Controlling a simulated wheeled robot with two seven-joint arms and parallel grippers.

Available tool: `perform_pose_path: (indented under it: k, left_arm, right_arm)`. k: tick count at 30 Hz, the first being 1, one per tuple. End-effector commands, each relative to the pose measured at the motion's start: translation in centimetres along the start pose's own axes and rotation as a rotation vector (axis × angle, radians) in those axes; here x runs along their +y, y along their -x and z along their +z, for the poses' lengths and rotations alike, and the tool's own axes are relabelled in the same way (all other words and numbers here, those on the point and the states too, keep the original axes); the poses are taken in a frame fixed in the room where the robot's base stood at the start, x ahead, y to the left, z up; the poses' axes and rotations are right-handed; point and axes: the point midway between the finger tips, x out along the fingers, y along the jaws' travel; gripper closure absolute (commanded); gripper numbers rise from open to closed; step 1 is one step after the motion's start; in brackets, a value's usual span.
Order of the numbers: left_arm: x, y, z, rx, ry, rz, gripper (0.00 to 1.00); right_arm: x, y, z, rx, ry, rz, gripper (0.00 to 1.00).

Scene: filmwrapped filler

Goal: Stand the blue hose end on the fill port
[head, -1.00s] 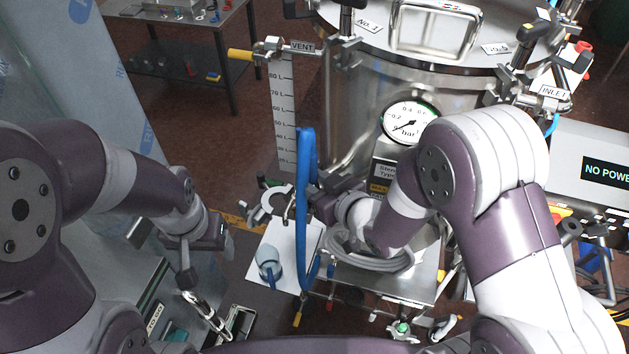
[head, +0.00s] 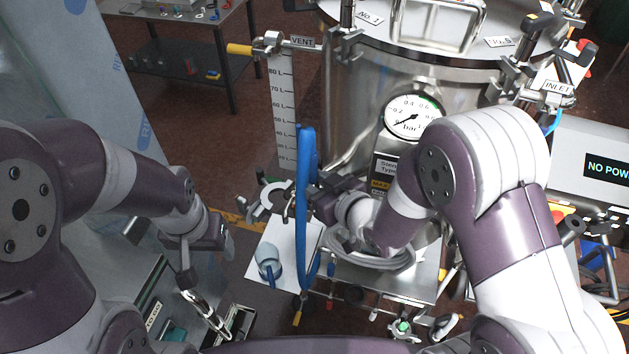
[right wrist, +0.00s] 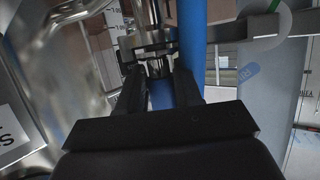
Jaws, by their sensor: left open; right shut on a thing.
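The blue hose (head: 303,215) hangs in a tall narrow loop in front of the steel tank. My right gripper (head: 318,203) is beside it and shut on the hose end, which is mostly hidden in the head view. In the right wrist view, a blue piece (right wrist: 162,95) shows between the fingers, with a shiny metal fitting (right wrist: 157,66) just beyond it. A clamp-like metal part (head: 270,204) is left of the hose; I cannot tell whether it belongs to the fill port. My left gripper (head: 207,262) is open and empty at lower left.
The steel tank (head: 355,110) with its pressure gauge (head: 412,116) fills the back. A level scale (head: 284,110) stands left of it. Grey coiled hose (head: 375,262) lies below my right arm.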

Motion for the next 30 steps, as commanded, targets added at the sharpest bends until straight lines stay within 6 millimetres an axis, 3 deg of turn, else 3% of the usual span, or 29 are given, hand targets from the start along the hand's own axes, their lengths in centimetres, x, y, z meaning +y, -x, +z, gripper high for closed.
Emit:
perform_pose_path:
  k: [19, 20, 22, 23, 30]
  left_arm:
    - [0.00, -0.54, 0.07, 0.000, 0.000, 0.000, 0.31]
    - [0.00, -0.52, 0.06, 0.000, 0.000, 0.000, 0.31]
    - [0.00, -0.49, 0.06, 0.000, 0.000, 0.000, 0.31]
    - [0.00, -0.49, 0.06, 0.000, 0.000, 0.000, 0.31]
    - [0.00, -0.50, 0.06, 0.000, 0.000, 0.000, 0.31]
  right_arm:
    - [0.01, -0.19, 0.41, 0.002, 0.000, 0.000, 1.00]
    - [0.01, -0.19, 0.40, 0.002, 0.000, 0.000, 0.63]
    - [0.01, -0.17, 0.39, 0.001, 0.000, 0.000, 0.40]
    - [0.01, -0.17, 0.39, 0.001, 0.000, 0.000, 0.36]
    - [0.05, -0.17, 0.43, 0.000, -0.001, 0.002, 0.36]
